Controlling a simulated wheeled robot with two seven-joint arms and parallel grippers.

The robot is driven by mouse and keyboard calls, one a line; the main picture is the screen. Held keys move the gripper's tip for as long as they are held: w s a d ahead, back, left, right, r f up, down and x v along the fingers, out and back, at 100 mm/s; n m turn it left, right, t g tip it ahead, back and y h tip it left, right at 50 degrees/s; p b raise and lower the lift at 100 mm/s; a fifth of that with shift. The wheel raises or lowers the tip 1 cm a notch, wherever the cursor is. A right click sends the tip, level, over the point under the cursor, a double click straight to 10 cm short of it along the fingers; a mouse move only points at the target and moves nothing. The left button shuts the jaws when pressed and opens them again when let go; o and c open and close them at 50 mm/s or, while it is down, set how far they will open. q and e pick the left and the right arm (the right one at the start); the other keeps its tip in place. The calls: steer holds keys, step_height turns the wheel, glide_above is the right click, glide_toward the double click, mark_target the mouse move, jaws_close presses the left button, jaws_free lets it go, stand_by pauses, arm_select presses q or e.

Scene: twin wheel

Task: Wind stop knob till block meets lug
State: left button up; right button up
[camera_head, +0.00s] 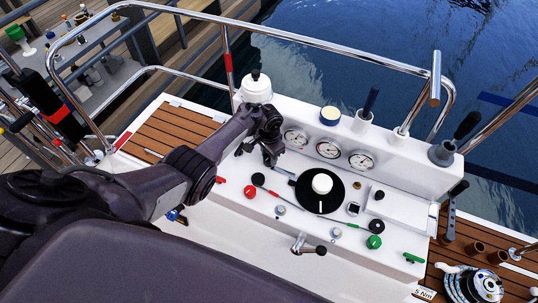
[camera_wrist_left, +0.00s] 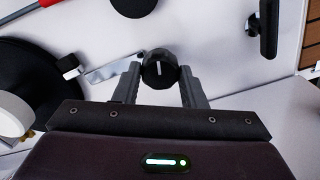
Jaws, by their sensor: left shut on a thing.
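My left gripper (camera_head: 270,159) reaches down to the white console, left of the large black disc (camera_head: 301,190) with a white hub. In the left wrist view its two fingers (camera_wrist_left: 159,84) are shut on a round black knob (camera_wrist_left: 158,70) with a white line, which I take as the stop knob. The head view hides this knob behind the gripper. Left of it, a pale metal strip (camera_wrist_left: 112,68) points toward a small dark piece (camera_wrist_left: 68,66) at the disc's edge. I cannot tell which is block or lug. My right gripper is out of view.
Another black knob (camera_head: 258,179) and a red knob (camera_head: 250,192) stand close in front of the gripper. Several gauges (camera_head: 328,149) line the panel behind. A crank (camera_head: 307,246) sticks out at the console's front, and a chrome rail (camera_head: 330,52) runs behind the console.

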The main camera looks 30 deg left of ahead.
mark_target(269, 158)
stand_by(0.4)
arm_select(q)
steer(key=o, duration=1)
step_height(269, 158, up, 7)
steer(key=shift+f+p, duration=0.15)
steer(key=shift+p, duration=0.9)
steer(key=shift+r, duration=0.55)
steer(key=shift+s+f, duration=0.1)
steer(key=shift+s, duration=0.05)
